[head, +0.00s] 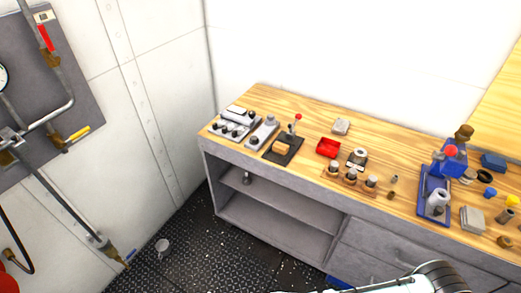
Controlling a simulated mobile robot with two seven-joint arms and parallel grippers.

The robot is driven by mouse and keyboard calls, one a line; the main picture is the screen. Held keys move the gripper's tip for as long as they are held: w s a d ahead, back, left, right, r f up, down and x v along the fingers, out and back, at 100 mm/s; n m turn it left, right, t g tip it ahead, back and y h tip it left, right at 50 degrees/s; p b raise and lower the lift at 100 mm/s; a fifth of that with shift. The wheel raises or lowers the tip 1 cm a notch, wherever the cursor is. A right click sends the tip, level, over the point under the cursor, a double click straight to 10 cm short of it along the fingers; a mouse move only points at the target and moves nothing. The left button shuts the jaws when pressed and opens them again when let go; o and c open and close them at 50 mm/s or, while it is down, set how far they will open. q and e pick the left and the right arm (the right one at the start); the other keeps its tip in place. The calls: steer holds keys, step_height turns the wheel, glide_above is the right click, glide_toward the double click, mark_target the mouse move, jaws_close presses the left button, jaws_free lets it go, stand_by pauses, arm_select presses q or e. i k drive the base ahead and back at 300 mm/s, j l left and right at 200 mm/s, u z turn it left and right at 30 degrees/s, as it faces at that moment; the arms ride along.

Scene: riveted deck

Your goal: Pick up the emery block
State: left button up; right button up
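I cannot tell for certain which item is the emery block. A small grey block (341,126) lies flat towards the back of the wooden bench top (310,119). A larger grey, flat block (472,219) lies at the right, beside a blue-based fixture. A tan block (283,148) sits on a dark mat (290,157) at the left part of the bench. Neither gripper shows; only a white part of my own arm is at the bottom edge, apart from these blocks.
A red tray (328,147), a wooden holder with several knobbed pieces (350,180) and a blue fixture (434,195) crowd the bench. Open shelves (270,205) and drawers are below. A cup (162,246) stands on the dark floor. Pipes with valves run along the left wall.

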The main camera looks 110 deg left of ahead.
mark_target(279, 148)
steer(key=u, duration=3.35)
